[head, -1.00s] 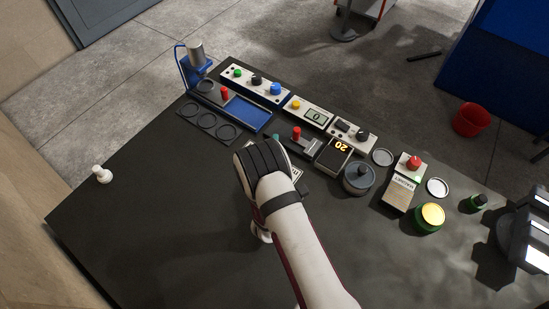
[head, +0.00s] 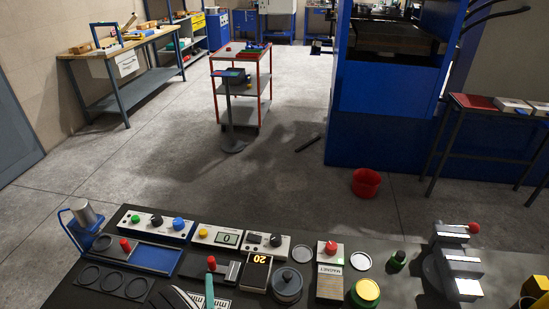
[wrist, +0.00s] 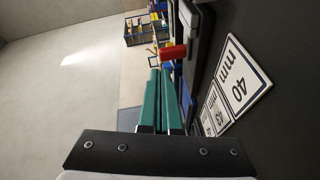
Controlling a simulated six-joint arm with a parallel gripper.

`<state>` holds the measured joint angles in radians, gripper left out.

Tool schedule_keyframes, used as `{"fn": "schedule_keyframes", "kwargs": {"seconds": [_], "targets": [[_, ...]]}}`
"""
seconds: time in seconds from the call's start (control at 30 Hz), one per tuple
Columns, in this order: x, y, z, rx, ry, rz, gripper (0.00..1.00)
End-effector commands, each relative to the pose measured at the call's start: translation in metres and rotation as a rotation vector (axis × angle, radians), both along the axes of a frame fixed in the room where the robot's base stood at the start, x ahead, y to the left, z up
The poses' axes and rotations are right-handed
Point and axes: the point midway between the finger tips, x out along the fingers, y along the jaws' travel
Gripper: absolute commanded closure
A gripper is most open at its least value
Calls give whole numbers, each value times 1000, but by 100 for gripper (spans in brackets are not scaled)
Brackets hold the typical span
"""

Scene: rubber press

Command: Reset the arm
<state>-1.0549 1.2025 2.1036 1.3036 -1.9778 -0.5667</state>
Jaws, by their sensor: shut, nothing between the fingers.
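My gripper (wrist: 160,76) shows in the wrist view as two green fingers lying side by side, shut with nothing between them. In the head view only part of my gripper (head: 209,284) shows at the bottom edge, with a green finger pointing up the picture. It is close to the white label plate (head: 222,302) and the grey device with a red knob (head: 224,269). The wrist view looks sideways low over the table, and the plate marked "40 mm" (wrist: 241,84) lies to the right of the fingers. Most of my arm is outside the head view.
The dark table (head: 400,244) carries control boxes (head: 165,226), a round grey pot (head: 287,285), a magnet box (head: 330,270), a yellow-topped green can (head: 365,292) and a silver fixture (head: 460,270). A red bucket (head: 366,183) stands on the floor beyond.

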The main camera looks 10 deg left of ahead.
Motion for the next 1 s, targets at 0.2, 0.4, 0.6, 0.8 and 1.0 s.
{"fn": "schedule_keyframes", "kwargs": {"seconds": [0.2,0.4,0.6,0.8,1.0], "targets": [[76,-84,64,632,648,-414,100],[14,-172,121,958,1172,-757,100],[-123,-261,162,1113,1459,-1266,100],[-206,-291,177,1206,1514,-1613,100],[-214,-292,178,1211,1521,-1651,100]]}}
